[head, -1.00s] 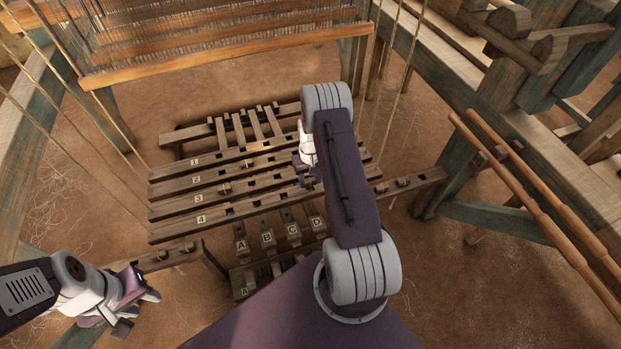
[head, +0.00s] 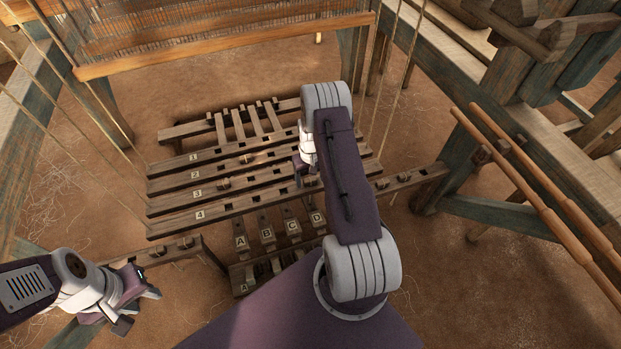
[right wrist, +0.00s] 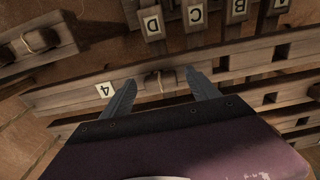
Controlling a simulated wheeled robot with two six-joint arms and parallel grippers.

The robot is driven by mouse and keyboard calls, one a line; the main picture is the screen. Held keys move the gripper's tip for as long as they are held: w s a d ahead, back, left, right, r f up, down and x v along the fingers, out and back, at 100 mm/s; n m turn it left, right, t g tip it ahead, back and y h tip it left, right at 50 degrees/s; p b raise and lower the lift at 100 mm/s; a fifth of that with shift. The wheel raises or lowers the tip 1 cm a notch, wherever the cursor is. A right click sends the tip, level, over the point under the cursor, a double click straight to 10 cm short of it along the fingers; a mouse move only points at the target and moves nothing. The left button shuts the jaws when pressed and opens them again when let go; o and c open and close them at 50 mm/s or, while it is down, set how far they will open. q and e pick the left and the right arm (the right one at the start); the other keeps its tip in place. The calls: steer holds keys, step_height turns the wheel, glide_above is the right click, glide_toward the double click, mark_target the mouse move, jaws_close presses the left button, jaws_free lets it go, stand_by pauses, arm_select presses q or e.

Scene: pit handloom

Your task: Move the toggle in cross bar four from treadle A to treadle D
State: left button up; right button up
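Cross bar four (head: 185,222) is the nearest of the numbered slotted bars, and its label also shows in the right wrist view (right wrist: 104,90). In the right wrist view, a small brown toggle (right wrist: 153,83) sits in this bar, roughly in line with treadle D (right wrist: 152,22). My right gripper (right wrist: 161,77) is open, with one finger on each side of the toggle and visible gaps. Its finger depth is unclear. Treadle A (head: 240,242) is at the left of the treadle row. My left gripper (head: 138,309) is open and empty at the lower left.
Other toggles sit in cross bar two (head: 245,158) and cross bar three (head: 223,184). A side rail with a toggle (right wrist: 37,41) lies beyond the bar end. Hanging cords (head: 402,75) and loom posts flank the bars. Bare floor (head: 125,190) lies left of them.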

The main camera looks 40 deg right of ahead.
mark_target(310, 181)
step_height(310, 181, up, 8)
steer(key=p, duration=0.4)
steer(key=shift+r, duration=0.55)
